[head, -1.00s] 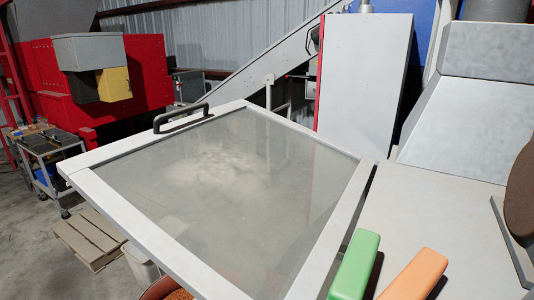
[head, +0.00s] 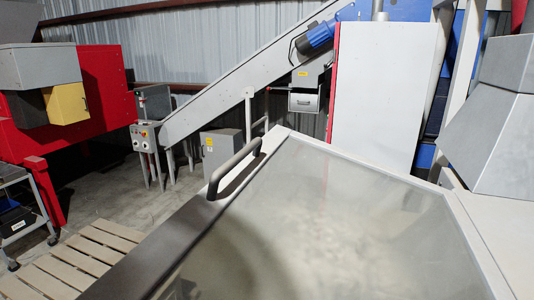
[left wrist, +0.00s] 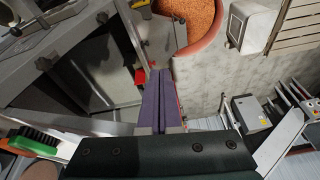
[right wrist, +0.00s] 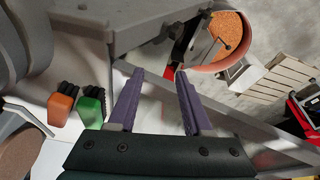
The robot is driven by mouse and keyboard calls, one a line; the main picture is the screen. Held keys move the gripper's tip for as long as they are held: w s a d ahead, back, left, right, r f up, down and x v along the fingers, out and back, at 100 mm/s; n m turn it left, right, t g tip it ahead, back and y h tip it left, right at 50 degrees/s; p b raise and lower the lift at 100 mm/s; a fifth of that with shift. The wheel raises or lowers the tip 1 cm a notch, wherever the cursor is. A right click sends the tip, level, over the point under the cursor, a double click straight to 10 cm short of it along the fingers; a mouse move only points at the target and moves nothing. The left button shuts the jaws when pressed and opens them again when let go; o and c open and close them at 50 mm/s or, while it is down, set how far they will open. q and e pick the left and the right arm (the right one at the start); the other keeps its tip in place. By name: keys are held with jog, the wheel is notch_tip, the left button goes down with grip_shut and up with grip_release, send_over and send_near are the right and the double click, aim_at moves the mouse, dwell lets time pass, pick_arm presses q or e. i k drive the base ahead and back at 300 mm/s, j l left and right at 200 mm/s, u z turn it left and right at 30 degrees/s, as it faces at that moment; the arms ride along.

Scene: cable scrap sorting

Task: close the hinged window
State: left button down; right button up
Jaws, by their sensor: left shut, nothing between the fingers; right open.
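The hinged window has a pale frame and a cloudy see-through pane (head: 330,215). It fills the lower right of the head view and stands out at a slant. Its dark bar handle (head: 235,166) is on the far left edge, with nothing touching it in that view. Neither gripper shows in the head view. My left gripper (left wrist: 163,72) is shut and empty, its purple fingers together beside grey framing in the left wrist view. My right gripper (right wrist: 163,70) is open and empty, near grey metal edges. I cannot tell which edges there belong to the window.
A wooden pallet (head: 75,262) lies on the floor left of the window. A red machine (head: 100,115) and a white cabinet (head: 385,95) stand behind. Green (right wrist: 91,108) and orange (right wrist: 60,108) grips and a bin of orange granules (right wrist: 226,42) show in the right wrist view.

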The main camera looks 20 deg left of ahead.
aim_at(293, 215)
jog(key=j+z, duration=0.4)
jog(key=j, duration=0.25)
jog(key=j+z, duration=0.35)
jog(key=j, duration=0.35)
jog(key=k+j+z, duration=0.1)
jog(key=j+z, duration=0.3)
jog(key=j, duration=0.25)
